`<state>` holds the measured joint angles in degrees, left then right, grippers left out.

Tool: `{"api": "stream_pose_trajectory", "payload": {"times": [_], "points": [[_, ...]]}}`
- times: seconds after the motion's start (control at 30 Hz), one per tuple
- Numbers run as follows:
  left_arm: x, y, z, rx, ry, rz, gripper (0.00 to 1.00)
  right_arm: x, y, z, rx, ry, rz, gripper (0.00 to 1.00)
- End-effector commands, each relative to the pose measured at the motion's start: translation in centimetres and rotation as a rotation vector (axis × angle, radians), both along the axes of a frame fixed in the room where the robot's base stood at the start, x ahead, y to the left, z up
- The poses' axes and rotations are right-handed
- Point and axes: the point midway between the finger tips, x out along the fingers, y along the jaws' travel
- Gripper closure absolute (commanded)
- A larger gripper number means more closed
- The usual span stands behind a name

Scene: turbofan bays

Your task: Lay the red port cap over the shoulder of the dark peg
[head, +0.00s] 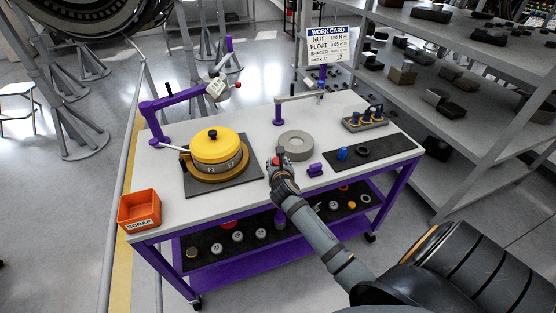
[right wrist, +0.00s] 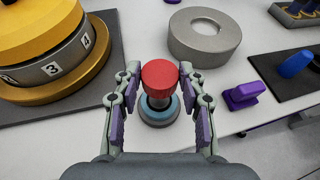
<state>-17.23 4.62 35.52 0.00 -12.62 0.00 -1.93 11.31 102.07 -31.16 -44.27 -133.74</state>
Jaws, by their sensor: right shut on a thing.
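My right gripper (head: 279,164) is over the front middle of the white table. In the right wrist view its two fingers (right wrist: 160,82) stand on either side of the red port cap (right wrist: 161,73), shut on it. A little red of the cap (head: 275,160) shows in the head view. I cannot tell whether the cap touches these, or whether the dark part is the peg. My left gripper is not in view.
A yellow-topped drum (head: 214,148) stands left of the gripper on a dark mat. A grey ring (head: 295,145) lies behind it. A purple block (head: 315,170) and a dark mat with a blue piece (head: 343,154) are to the right. An orange scrap bin (head: 139,210) sits at the left corner.

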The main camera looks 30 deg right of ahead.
Motion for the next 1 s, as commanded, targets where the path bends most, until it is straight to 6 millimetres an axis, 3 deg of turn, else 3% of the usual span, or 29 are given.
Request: {"api": "stream_pose_trajectory", "payload": {"times": [0.43, 1.0], "points": [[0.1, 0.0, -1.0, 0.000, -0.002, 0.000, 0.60, 0.0, 0.0, -3.4, 0.000, 0.000, 0.000, 0.72], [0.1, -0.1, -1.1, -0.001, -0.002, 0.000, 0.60, 0.0, 0.0, -3.8, 0.000, 0.001, 0.000, 0.72]]}}
